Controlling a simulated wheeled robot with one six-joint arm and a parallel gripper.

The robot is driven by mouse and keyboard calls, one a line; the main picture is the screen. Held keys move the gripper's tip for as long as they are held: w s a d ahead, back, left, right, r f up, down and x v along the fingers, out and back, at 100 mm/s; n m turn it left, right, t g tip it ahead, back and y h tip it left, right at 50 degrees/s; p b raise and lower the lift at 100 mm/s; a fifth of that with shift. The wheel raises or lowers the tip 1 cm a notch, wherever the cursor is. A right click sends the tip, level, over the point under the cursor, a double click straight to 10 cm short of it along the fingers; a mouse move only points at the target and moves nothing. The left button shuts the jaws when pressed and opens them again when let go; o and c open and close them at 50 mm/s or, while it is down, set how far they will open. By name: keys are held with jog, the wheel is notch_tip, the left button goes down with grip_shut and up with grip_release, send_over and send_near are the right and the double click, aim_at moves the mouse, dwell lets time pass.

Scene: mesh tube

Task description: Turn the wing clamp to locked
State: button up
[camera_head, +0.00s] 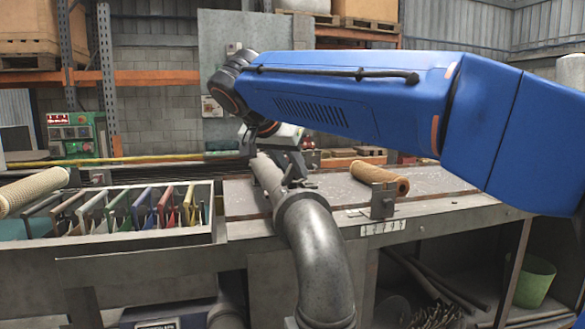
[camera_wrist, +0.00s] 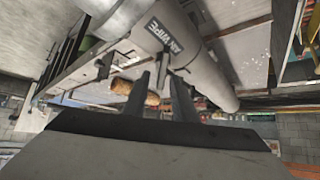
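A large grey metal pipe (camera_head: 315,240) with an elbow rises at the bench front and runs back across the bench. In the wrist view, a thin grey wing-like piece (camera_wrist: 164,62) stands out from the pipe (camera_wrist: 200,62), which has dark lettering. My gripper (camera_wrist: 160,78) points at this piece with its two dark fingers apart. The piece shows between or just beyond the fingertips; contact cannot be told.
A tan mesh tube (camera_head: 378,177) lies on the bench top (camera_head: 435,203) right of the pipe. Another mesh tube (camera_head: 32,190) is at the far left. A divided tray (camera_head: 135,242) with coloured panels stands left of the pipe. A green bin (camera_head: 535,281) sits below.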

grip_shut()
jog(key=shift+n, duration=0.3)
jog(key=n+t+y, duration=0.1)
jog(key=n+y, duration=0.2)
jog(key=shift+d+n, duration=0.1)
jog(key=shift+n, duration=0.2)
jog(key=shift+n+y, duration=1.8)
jog(key=shift+n, duration=0.4)
grip_release()
jog(key=shift+s, duration=0.1)
